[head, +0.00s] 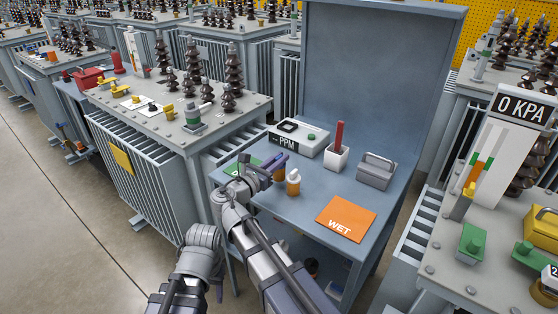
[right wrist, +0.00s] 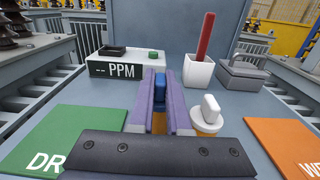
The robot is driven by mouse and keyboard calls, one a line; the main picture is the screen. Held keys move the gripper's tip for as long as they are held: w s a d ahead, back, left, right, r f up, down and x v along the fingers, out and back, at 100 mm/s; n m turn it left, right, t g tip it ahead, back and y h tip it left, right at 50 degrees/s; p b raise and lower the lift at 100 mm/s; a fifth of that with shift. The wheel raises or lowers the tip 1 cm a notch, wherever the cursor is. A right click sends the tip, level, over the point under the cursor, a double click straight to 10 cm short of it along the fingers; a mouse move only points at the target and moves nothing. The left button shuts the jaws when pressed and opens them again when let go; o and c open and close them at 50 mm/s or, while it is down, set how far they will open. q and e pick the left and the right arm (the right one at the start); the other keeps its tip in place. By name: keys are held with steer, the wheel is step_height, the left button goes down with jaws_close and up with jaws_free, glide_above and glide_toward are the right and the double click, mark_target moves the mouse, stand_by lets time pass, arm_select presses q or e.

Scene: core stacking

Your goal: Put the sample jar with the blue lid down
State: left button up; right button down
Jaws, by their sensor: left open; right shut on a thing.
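The sample jar with the blue lid (right wrist: 160,84) is between the purple fingers of my right gripper (right wrist: 158,100) in the right wrist view. Its amber body (head: 279,173) shows beside the fingers in the head view. My right gripper (head: 268,169) is shut on this jar over the blue-grey bench, between the green mat and the orange mat. I cannot tell whether the jar's base touches the bench. A second amber jar with a white lid (head: 293,182) stands close on the right; it also shows in the right wrist view (right wrist: 208,116). My left gripper's fingers do not show.
The green mat (right wrist: 48,140) lies left and the orange "WET" mat (head: 345,217) right on the bench (head: 300,210). A PPM meter (head: 299,140), a white cup with a red stick (head: 337,155) and a grey box with a handle (head: 376,172) stand behind.

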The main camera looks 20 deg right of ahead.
step_height(320, 180, up, 8)
steer(key=p, duration=0.7)
steer(key=shift+r, duration=0.15)
